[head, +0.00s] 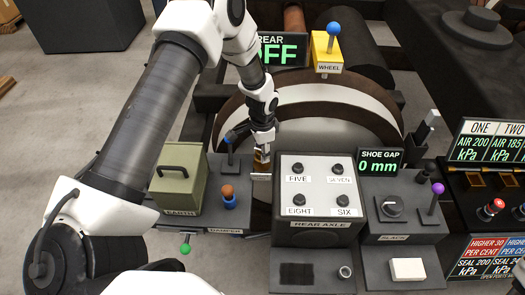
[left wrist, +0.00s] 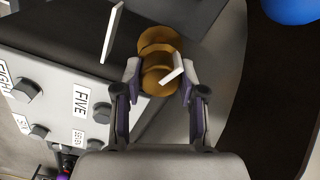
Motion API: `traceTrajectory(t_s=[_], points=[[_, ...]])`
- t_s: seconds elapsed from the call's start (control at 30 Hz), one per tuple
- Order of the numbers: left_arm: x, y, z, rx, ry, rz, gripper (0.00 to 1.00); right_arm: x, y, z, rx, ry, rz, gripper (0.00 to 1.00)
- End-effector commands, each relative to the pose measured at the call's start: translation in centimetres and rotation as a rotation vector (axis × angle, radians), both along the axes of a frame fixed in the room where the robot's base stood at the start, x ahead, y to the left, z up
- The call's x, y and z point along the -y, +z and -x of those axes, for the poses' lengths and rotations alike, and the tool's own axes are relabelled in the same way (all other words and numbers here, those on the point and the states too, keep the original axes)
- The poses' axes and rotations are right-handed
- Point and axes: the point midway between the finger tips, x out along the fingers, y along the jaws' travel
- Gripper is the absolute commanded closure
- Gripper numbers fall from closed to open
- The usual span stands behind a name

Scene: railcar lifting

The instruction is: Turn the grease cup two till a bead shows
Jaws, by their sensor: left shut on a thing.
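The brass grease cup (left wrist: 158,48) shows in the left wrist view as stacked round parts with a thin white bar across it. My left gripper (left wrist: 159,75) is shut on it, with one finger on each side. In the head view the cup (head: 258,158) is a small brass patch beside the rear axle box, and my left gripper (head: 262,148) comes down over it and partly hides it. Its number cannot be read. No bead of grease can be made out. My right gripper is not in view.
The rear axle box (head: 316,226) with several knobs stands close right of the cup. A green box (head: 181,178) and an orange-topped knob (head: 228,192) stand to the left. The shoe gap display (head: 380,162) reads 0 mm.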

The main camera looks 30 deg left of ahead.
Motion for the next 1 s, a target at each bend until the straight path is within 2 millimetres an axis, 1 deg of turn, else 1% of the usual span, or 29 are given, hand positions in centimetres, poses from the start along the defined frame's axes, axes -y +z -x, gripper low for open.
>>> traceTrajectory(t_s=[0.03,0.2,0.4,0.93,0.97,1.0], points=[[0.05,-0.41,0.57,-0.016,-0.032,0.002,0.95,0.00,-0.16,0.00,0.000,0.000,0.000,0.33],[0.04,-0.39,0.57,-0.016,-0.135,0.002,0.95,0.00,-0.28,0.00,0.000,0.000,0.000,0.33],[0.03,-0.37,0.57,-0.016,-0.207,0.003,0.95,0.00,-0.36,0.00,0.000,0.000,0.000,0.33],[0.02,-0.33,0.55,-0.016,-0.234,0.003,0.95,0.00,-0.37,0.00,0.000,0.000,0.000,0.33],[0.02,-0.33,0.55,-0.016,-0.234,0.003,0.53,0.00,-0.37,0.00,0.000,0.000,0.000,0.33],[0.01,-0.33,0.54,-0.015,-0.234,0.003,0.39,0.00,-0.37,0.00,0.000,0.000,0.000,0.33]])
